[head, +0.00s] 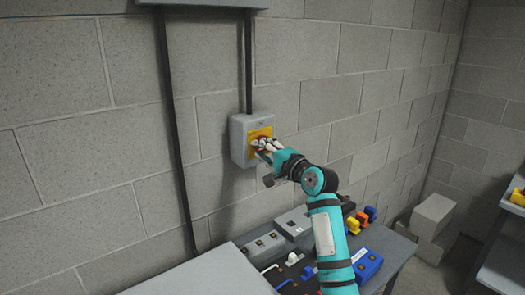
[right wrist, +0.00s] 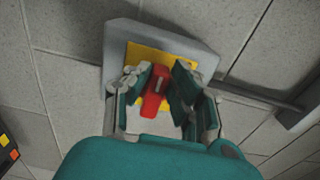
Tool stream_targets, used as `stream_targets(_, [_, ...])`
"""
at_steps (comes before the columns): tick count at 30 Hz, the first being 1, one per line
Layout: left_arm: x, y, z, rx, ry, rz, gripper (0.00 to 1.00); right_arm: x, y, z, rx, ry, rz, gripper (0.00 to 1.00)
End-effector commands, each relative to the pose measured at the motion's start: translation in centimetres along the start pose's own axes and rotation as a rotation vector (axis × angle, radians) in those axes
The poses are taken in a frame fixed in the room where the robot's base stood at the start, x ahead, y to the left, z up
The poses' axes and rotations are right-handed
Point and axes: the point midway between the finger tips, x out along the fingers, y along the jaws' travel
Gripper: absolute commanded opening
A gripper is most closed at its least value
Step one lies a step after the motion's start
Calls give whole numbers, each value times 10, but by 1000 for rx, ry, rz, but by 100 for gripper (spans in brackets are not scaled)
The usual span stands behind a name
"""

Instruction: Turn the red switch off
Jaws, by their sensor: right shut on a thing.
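The red switch (right wrist: 156,90) is a rotary handle on a yellow plate (right wrist: 133,56), on a grey box fixed to the block wall. In the head view the grey box (head: 238,139) and its yellow plate (head: 258,133) show, with the red handle mostly hidden by my gripper. My right gripper (head: 262,143) is at the front of the box. In the right wrist view its fingers (right wrist: 158,88) stand on both sides of the red handle and are shut on it. The handle looks slightly tilted in that view. My left gripper is not in view.
Below the box stands a table (head: 385,247) with grey boxes (head: 264,246), a blue block (head: 366,264) and small coloured parts (head: 354,224). Dark conduits (head: 172,120) run down the wall. Pale blocks (head: 432,215) stand on the floor at right.

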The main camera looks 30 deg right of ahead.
Motion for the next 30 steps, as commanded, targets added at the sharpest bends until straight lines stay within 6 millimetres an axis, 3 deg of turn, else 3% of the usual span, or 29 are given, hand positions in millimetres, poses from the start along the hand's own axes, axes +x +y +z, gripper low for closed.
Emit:
stream_targets(14, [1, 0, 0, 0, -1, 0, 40, 0, 4, 1, -15, -2, 8, 0])
stream_targets(15, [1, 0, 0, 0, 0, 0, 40, 0, 4, 1, -15, -2, 8, 24])
stream_targets(20, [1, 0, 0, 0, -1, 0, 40, 0, 3, 1, -14, -2, 6, 44])
stream_targets(30, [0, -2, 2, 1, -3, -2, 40, -5, 2, 0, -14, -1, 3, 44])
